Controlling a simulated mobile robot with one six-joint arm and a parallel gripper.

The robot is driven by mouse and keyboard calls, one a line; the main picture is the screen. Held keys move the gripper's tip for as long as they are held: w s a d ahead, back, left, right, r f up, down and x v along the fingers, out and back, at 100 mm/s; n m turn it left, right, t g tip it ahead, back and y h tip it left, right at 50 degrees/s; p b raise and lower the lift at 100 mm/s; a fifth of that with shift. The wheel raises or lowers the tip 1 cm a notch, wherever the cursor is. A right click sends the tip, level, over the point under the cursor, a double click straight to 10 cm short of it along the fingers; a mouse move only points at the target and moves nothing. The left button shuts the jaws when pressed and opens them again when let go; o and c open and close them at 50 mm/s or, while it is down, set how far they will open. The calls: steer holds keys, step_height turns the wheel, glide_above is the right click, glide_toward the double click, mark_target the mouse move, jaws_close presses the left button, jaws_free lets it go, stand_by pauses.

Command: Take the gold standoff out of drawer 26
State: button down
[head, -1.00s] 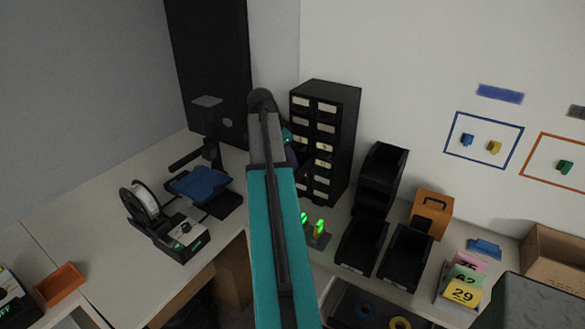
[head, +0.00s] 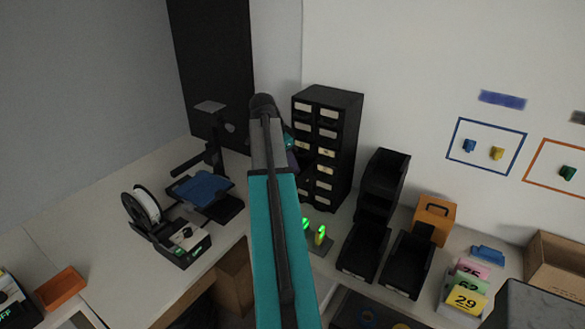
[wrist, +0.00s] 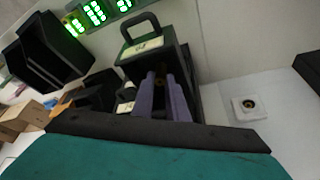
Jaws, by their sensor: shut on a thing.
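The dark drawer cabinet (head: 347,115) with pale labels stands against the wall in the head view. My gripper is mostly hidden behind my arm there. In the wrist view an open dark drawer (wrist: 185,62) shows, with a black loop handle and a pale label on its front; its number is not readable. My gripper (wrist: 161,80) has its two purple fingers reaching into this drawer, apart from the handle. The fingers are shut on a small gold-brown piece, the gold standoff (wrist: 160,83), which is mostly hidden between them.
Black open bins (head: 364,250) stand right of the cabinet, near an orange box (head: 433,218). Glowing green digits (head: 320,235) stand in front of it. A printer with a blue plate (head: 200,188) and a white spool (head: 146,206) are at left. Numbered cards (head: 466,299) stand at right.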

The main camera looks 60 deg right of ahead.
steer(key=shift+a+r+b, duration=0.2)
steer(key=shift+a+b, duration=0.1)
steer(key=shift+b, duration=0.05)
steer(key=shift+r+b, duration=1.05)
steer(key=shift+r, duration=1.7)
steer(key=a+b, duration=0.3)
steer(key=a, duration=1.6)
steer(key=shift+a+r, duration=0.15)
steer(key=shift+r, duration=0.3)
steer(key=shift+w+b, duration=0.1)
steer(key=shift+b, duration=0.2)
